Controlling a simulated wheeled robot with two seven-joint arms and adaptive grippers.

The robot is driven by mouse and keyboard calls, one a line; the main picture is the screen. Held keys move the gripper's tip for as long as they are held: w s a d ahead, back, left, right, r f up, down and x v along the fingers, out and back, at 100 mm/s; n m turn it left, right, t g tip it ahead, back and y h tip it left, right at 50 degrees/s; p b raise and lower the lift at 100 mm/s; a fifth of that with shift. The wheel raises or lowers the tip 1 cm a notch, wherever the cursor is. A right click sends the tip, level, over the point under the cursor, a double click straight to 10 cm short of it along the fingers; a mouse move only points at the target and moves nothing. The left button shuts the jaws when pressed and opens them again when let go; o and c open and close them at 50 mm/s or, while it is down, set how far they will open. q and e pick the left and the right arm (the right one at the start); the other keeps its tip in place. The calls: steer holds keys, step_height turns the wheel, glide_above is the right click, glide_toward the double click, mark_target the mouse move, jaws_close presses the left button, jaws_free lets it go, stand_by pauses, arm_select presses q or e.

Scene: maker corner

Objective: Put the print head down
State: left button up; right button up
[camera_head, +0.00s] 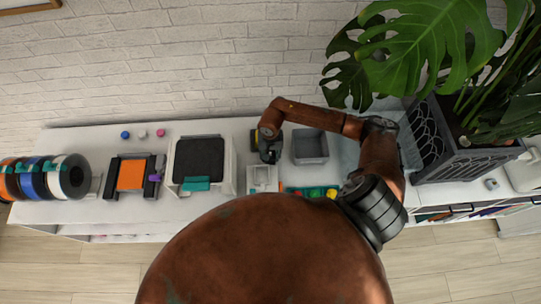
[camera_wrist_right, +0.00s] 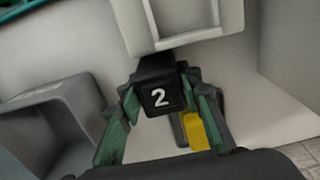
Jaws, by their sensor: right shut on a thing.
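The print head is a black block marked with a white 2 (camera_wrist_right: 160,97), held between the green-padded fingers of my right gripper (camera_wrist_right: 162,88) in the right wrist view. In the head view my right gripper (camera_head: 269,152) is over the white bench, just behind a small pale holder (camera_head: 263,186). That holder seems to be the light grey piece (camera_wrist_right: 178,40) at the top of the wrist view, close to the print head. I cannot tell whether the print head touches anything below it. My left gripper is out of view.
A grey open bin (camera_head: 310,158) stands right of the gripper. A yellow and black item (camera_head: 254,135) is close by; yellow also shows beside a finger (camera_wrist_right: 195,131). A white printer (camera_head: 224,176) stands to the left, a large potted plant (camera_head: 455,150) to the right.

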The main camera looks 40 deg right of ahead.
steer(key=shift+w, duration=0.1)
steer(key=shift+f, duration=0.2)
steer(key=o, duration=1.3)
